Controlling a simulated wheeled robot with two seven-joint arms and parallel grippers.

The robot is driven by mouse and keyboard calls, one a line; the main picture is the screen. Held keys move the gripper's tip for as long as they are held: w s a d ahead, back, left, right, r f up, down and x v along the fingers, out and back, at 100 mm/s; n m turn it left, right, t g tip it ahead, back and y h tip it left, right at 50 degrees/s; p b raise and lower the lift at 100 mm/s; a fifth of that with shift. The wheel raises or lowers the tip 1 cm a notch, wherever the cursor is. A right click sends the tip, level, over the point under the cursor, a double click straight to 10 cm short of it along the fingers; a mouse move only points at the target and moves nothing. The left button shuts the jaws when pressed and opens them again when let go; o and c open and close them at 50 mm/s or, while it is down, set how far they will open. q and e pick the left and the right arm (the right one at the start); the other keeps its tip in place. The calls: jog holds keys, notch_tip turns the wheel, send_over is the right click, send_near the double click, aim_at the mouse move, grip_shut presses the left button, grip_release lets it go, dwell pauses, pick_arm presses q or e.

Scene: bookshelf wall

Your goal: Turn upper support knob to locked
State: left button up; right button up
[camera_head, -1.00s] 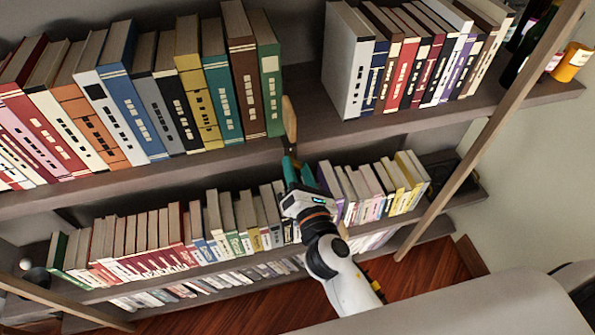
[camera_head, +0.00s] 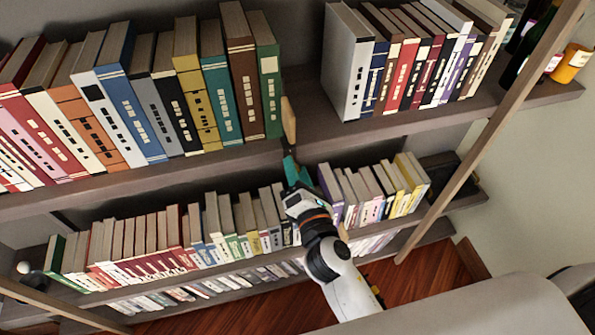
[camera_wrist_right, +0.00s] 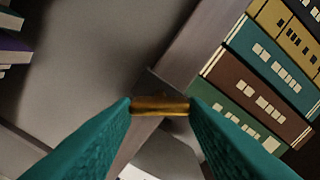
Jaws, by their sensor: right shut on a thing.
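The upper support knob appears as a small golden-brown bar (camera_wrist_right: 160,105) between my right fingertips in the right wrist view. In the head view, a flat wooden piece (camera_head: 289,122), which seems to be the same knob, stands at the upper shelf's front edge, by the gap between the two book rows. My right gripper (camera_head: 290,162) reaches up to its lower end, with teal fingers shut on it. In the wrist view the gripper's fingers (camera_wrist_right: 160,110) touch both ends of the bar. No lock marking is readable. My left gripper is out of view.
The upper shelf (camera_head: 225,160) holds large books, with a green book (camera_head: 268,85) just left of the knob. Smaller books (camera_head: 375,190) fill the lower shelf beside my right gripper. A slanted wooden post (camera_head: 490,130) stands at the right.

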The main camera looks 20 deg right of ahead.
jog(key=o, duration=1)
jog(key=shift+s+b, duration=2.9)
jog(key=shift+s, duration=3.15)
jog(key=s+a+f+m+g+y, duration=0.1)
jog(key=s+f+m+g, duration=0.15)
jog(key=f, duration=0.95)
jog(key=s+a+f+m+g, duration=0.1)
jog(key=f+m+g, duration=0.2)
jog(key=f, duration=0.9)
jog(key=s+f+m+g+y, duration=0.1)
jog(key=f+m+g, duration=0.2)
jog(key=f, duration=0.9)
jog(key=s+d+f+m+g, duration=0.2)
jog(key=s+d+f+m, duration=0.2)
jog(key=s+f, duration=0.3)
jog(key=s+d+f+m+g+h, duration=0.1)
jog(key=s+d+f+m+g, duration=0.2)
jog(key=s+d+f+m, duration=0.2)
jog(key=s+d+f+m+g+h, duration=0.1)
jog(key=s+d+f+m+g, duration=0.2)
jog(key=s+f, duration=0.7)
jog(key=shift+d+f+m+g, duration=0.15)
jog(key=shift+d+f+m, duration=0.05)
jog(key=shift+d+m, duration=0.35)
jog(key=shift+d+f+m+g, duration=0.1)
jog(key=shift+d+f+m, duration=0.1)
jog(key=shift+d+m, duration=0.25)
